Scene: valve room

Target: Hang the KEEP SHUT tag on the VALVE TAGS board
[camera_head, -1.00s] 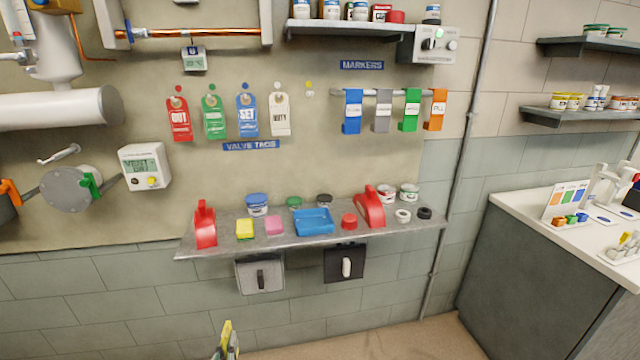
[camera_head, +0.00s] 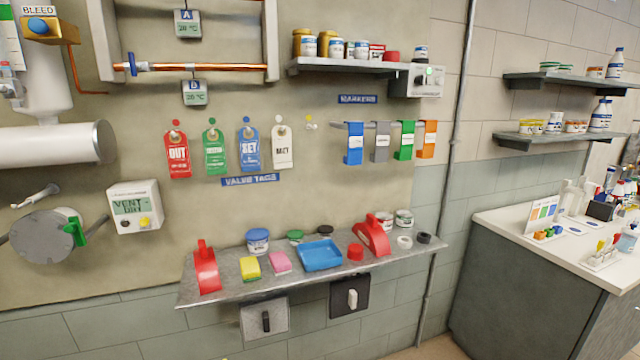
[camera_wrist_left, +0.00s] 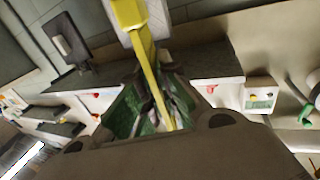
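The VALVE TAGS board has a blue label (camera_head: 250,180) under a row of hooks in the head view. A red tag (camera_head: 178,155), a green tag (camera_head: 215,152), a blue tag (camera_head: 249,150) and a white tag (camera_head: 282,147) hang there. At the right end, a bare hook (camera_head: 309,126) has a yellow dot above it. In the left wrist view, my left gripper (camera_wrist_left: 152,78) is shut on a yellow tag (camera_wrist_left: 130,14), seen nearly edge-on; its wording is not readable. Neither gripper shows in the head view now.
Below the board, a grey shelf (camera_head: 226,287) holds red holders, sponges, a blue tray (camera_head: 320,256) and jars. Colored markers hang from a rail (camera_head: 345,124) right of the bare hook. A gauge box (camera_head: 134,207) and pipework lie left. The wall around the bare hook is clear.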

